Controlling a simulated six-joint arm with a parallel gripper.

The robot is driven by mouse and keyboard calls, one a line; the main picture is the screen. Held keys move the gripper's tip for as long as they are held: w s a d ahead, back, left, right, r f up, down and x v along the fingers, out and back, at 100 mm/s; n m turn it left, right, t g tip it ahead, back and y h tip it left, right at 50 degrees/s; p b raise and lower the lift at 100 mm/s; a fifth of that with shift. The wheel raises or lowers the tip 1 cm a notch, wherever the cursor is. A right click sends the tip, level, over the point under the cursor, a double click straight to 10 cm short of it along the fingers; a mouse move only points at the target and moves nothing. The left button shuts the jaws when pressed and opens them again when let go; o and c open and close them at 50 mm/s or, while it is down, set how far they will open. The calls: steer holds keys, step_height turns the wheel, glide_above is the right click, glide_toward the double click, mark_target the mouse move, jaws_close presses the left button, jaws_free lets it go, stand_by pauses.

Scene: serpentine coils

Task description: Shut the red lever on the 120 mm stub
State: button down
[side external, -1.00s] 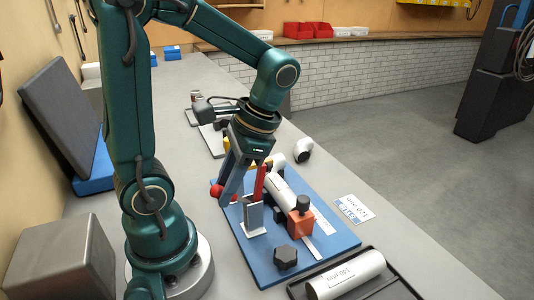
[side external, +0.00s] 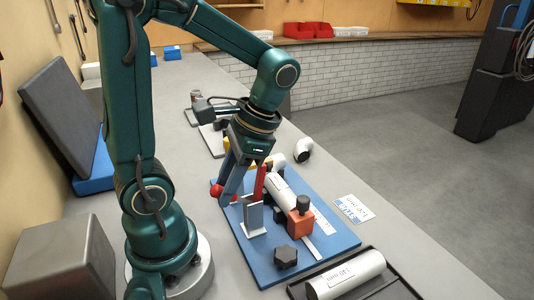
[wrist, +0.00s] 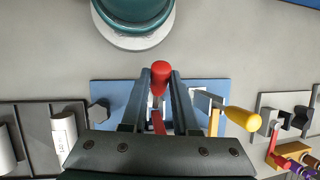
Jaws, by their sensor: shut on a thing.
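The red lever (side external: 260,182) stands at the clamp on the blue base plate (side external: 265,271), and its red knob (side external: 216,191) is out toward my arm's base. In the wrist view the red knob (wrist: 160,70) lies between my fingertips. My gripper (wrist: 161,76) is shut on it; in the side view my gripper (side external: 222,194) reaches down to the knob, with its fingers partly hiding the lever. A white stub (side external: 278,187) lies on the plate beside the lever, partly hidden by the clamp's metal bracket (side external: 253,215).
An orange block (side external: 300,225) and a black knob (side external: 286,257) sit on the plate. A dark tray with a white tube (side external: 345,276) is at the front right. A yellow handle (wrist: 243,118) is close to my right finger in the wrist view. A printed card (side external: 353,209) lies right of the plate.

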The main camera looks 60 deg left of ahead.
steer(key=shift+w, duration=0.1)
steer(key=shift+w+r+g, duration=0.3)
steer(key=shift+w+g, duration=0.3)
steer(key=shift+g, duration=0.5)
steer(key=shift+w+r+g, duration=0.3)
steer(key=shift+w+g, duration=0.3)
steer(key=shift+g, duration=0.5)
steer(key=c, duration=0.7)
jaws_free()
steer(key=shift+o, duration=0.2)
steer(key=shift+s, duration=0.1)
